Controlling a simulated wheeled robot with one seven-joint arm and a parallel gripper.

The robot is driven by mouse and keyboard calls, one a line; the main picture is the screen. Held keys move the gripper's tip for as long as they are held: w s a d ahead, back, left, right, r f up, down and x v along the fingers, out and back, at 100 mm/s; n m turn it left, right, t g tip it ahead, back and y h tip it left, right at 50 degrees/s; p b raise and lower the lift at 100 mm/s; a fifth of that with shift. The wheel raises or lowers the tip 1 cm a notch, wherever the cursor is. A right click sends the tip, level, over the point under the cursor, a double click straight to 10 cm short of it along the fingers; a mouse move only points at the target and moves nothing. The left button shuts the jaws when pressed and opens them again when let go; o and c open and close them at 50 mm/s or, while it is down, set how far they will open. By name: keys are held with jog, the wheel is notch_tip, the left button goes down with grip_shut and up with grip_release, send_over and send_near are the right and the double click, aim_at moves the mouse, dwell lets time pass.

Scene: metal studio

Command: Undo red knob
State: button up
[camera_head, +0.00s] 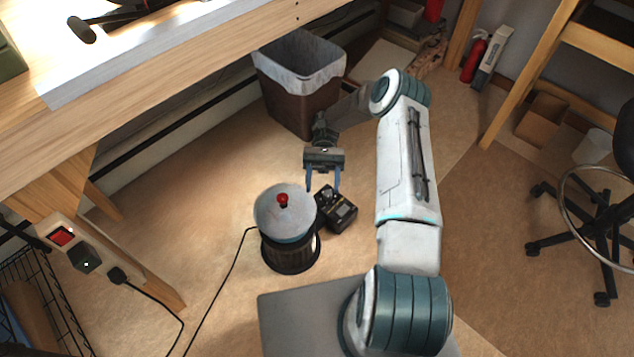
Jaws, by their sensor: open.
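The red knob (283,199) sits at the middle of a round pale grey top (264,217). This top rests on a dark cylindrical base (291,256) standing on the floor. My gripper (323,186) is open, with its two bluish fingers pointing down. In the picture it is to the right of and a little above the knob, apart from it, near the top's right edge. Nothing shows between the fingers except a black boxy device behind or below them. The knob is in full view.
The black device (338,212) stands right beside the round top. A lined waste bin (300,95) is behind. A wooden bench (200,75) overhangs the left. A black cable (226,273) runs over the floor to a socket post (110,262). Floor left of the base is mostly clear.

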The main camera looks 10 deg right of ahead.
aim_at(283, 197)
jog(key=s+a+f+m+t+y+b, duration=0.3)
jog(key=m+t+y, duration=0.55)
jog(key=y, duration=0.75)
jog(key=d+f+m+t+h, duration=0.45)
jog(key=f+m+t, duration=0.35)
jog(key=m+t, duration=0.8)
jog(key=w+a+n+b, duration=0.1)
jog(key=w+a, duration=0.1)
jog(key=a, duration=0.1)
jog(key=w+a+n+t+b, duration=0.1)
jog(key=w+a, duration=0.1)
jog(key=a, duration=0.2)
jog(key=w+a+n+t+h+b, duration=0.1)
jog(key=w+a, duration=0.1)
jog(key=a, duration=0.2)
jog(key=shift+w+f+t+b, duration=0.25)
jog(key=shift+w+b, duration=0.05)
jog(key=shift+b, duration=0.1)
jog(key=shift+w+a+r, duration=0.1)
jog(key=shift+w+a, duration=0.3)
jog(key=shift+a, duration=0.2)
jog(key=c, duration=1)
